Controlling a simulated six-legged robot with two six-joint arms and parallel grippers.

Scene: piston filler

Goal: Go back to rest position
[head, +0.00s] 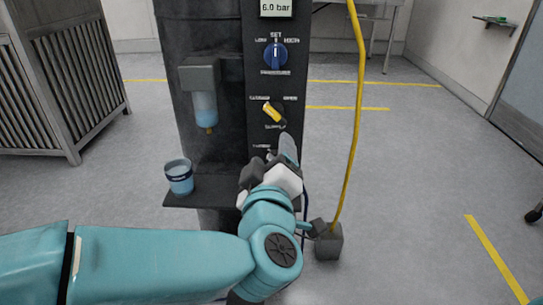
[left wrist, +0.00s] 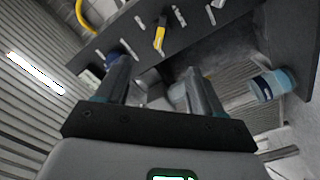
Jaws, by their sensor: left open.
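My left gripper (head: 286,152) is in front of the lower part of the dark filler machine (head: 225,50), below the yellow lever (head: 273,113). My own wrist hides much of the gripper in the head view. In the left wrist view the two fingers (left wrist: 158,82) stand apart with nothing held between them. The yellow lever also shows there, beyond the fingers (left wrist: 160,36). I cannot tell whether a finger touches the panel. My right gripper is not in view.
A blue knob (head: 275,56) and a 6.0 bar display (head: 276,8) sit above the lever. A yellow hose (head: 353,135) hangs at the right. The right floor is mostly clear.

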